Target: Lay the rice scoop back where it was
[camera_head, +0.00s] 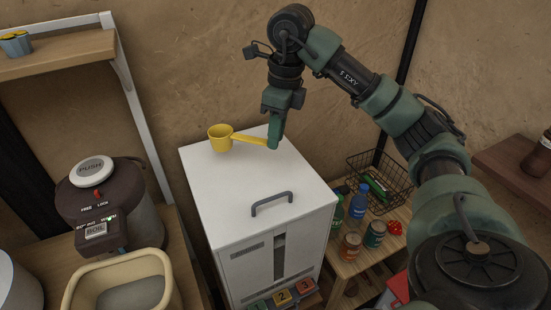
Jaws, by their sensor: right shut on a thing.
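The yellow rice scoop (221,138) is over the back part of the white cabinet's top (240,180). Its cup is at the left and its handle points right. My right gripper (273,142) points down and is shut on the end of the scoop's handle. I cannot tell whether the scoop touches the top or hangs just above it. My left gripper is not in view.
A grey handle (271,203) stands on the cabinet's top near the front edge. An electric hot-water pot (105,205) and a cream tub (120,272) stand at the left. A low wooden shelf with bottles, cans and a black wire basket (380,177) is at the right.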

